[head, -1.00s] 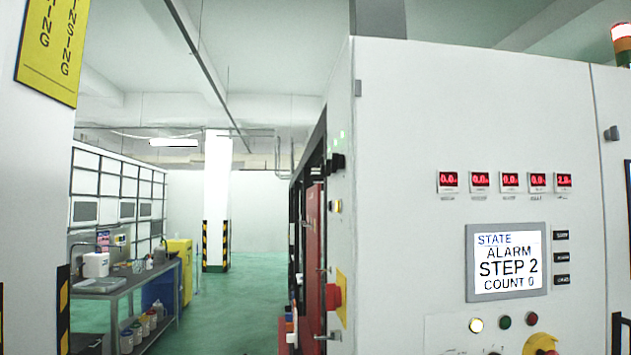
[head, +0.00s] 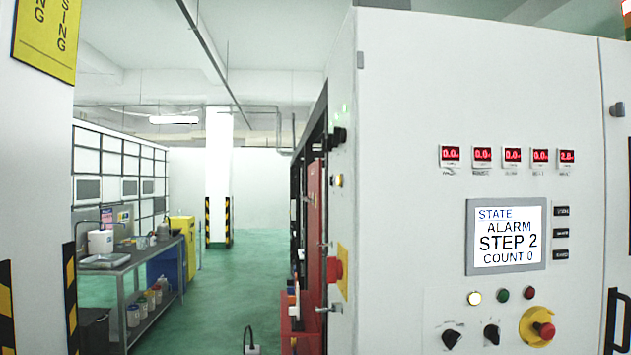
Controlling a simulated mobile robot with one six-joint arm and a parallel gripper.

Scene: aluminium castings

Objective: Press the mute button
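A white control cabinet (head: 410,150) fills the right of the head view. Its screen (head: 505,236) reads STATE ALARM, STEP 2, COUNT 0. Below the screen are a lit yellow-white button (head: 474,298), a green button (head: 502,295) and a red button (head: 529,292). Three small black labelled pieces (head: 561,233) sit right of the screen. Their lettering is too small to read, and I cannot tell which control is the mute button. My gripper is not in view.
A red emergency stop (head: 546,331) on a yellow disc and two black knobs (head: 491,334) sit low on the cabinet. Another red stop (head: 334,269) juts from its left side. A workbench (head: 130,263) stands left. Green floor between is mostly clear.

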